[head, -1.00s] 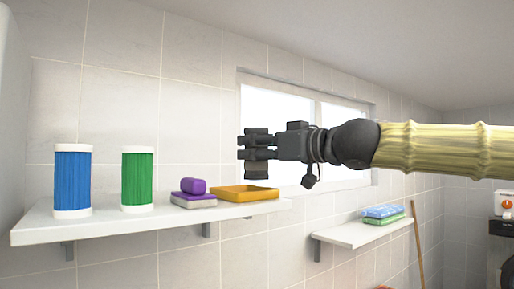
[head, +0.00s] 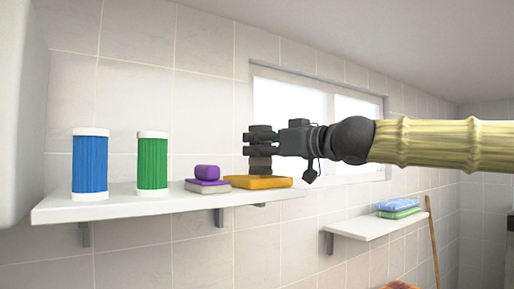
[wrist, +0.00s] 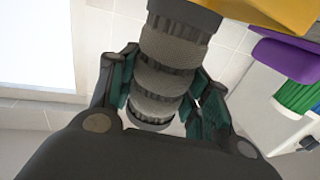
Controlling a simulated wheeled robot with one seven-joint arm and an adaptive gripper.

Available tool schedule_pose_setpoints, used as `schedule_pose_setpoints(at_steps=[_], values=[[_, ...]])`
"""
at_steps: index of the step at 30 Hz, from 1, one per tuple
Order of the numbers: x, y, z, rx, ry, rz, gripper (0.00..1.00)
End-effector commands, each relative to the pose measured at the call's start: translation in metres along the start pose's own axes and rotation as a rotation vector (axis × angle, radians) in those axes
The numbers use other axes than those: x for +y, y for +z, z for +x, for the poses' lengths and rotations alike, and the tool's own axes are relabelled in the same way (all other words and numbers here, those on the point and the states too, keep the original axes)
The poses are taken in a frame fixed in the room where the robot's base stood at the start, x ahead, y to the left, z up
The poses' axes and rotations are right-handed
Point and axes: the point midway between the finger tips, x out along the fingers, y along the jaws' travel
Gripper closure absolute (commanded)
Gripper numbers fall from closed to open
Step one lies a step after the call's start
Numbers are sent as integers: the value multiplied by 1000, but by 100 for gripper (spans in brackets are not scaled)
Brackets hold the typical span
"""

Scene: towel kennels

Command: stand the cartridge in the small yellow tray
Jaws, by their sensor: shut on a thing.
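The cartridge (wrist: 160,78) is a dark grey ribbed cylinder held between the fingers of my gripper (wrist: 158,100) in the wrist view. In the head view my gripper (head: 260,140) is over the small yellow tray (head: 245,182), and the cartridge (head: 260,164) hangs upright below the fingers. Its lower end is at the tray's upper edge in the picture; I cannot tell whether it touches the tray floor. The yellow tray also shows at the top of the wrist view (wrist: 275,12), beside the cartridge's far end.
The white shelf (head: 130,208) also bears a blue cylinder (head: 90,165), a green cylinder (head: 152,163) and a purple block (head: 207,172) on a purple-and-grey one (head: 207,187), close left of the tray. A lower shelf (head: 365,228) holds folded cloths (head: 398,208). A window is behind.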

Motion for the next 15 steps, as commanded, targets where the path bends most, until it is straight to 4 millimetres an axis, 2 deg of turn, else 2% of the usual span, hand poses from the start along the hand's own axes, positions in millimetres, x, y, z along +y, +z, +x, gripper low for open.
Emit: schedule_pose_setpoints(at_steps=[6,15], values=[[0,12,0,-1,0,0,78],[-1,19,0,0,-1,-1,78]])
